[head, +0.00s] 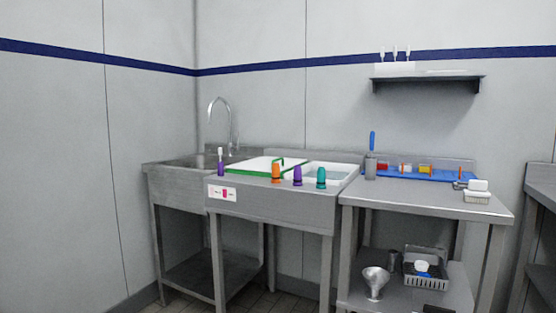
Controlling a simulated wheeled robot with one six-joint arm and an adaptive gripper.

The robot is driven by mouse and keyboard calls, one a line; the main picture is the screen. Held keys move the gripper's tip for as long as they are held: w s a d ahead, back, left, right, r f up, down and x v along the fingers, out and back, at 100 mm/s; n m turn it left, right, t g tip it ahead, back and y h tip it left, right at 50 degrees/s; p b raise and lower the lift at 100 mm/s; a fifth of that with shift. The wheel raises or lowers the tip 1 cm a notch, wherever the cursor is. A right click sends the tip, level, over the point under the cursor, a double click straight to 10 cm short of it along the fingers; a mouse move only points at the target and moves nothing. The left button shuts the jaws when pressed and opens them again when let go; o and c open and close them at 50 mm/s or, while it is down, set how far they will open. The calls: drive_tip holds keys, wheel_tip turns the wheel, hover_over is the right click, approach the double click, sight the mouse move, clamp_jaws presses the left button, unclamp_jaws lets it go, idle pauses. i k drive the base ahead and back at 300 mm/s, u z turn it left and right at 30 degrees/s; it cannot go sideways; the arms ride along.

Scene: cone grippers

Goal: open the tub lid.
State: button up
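A white, green-edged panel (247,169), which looks like the tub lid, lies flat on the steel sink unit, right of the basin. A thin green bar, perhaps its handle, rises near its right end. Right of it is a white, open-looking tub area (345,168) with a pale interior; whether the lid and this area belong to one tub is hard to tell at this distance. My gripper is not in view.
An orange cone (276,173), a purple cone (297,176) and a teal cone (321,178) stand along the unit's front edge. A tall curved faucet (230,118) rises at the back left. The right table (420,196) holds a blue tray (450,175).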

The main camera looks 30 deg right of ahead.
sight(265, 163)
drive_tip(key=z, duration=0.6)
drive_tip(key=i, duration=0.85)
drive_tip(key=z, duration=1.1)
drive_tip(key=i, duration=0.25)
drive_tip(key=z, duration=0.15)
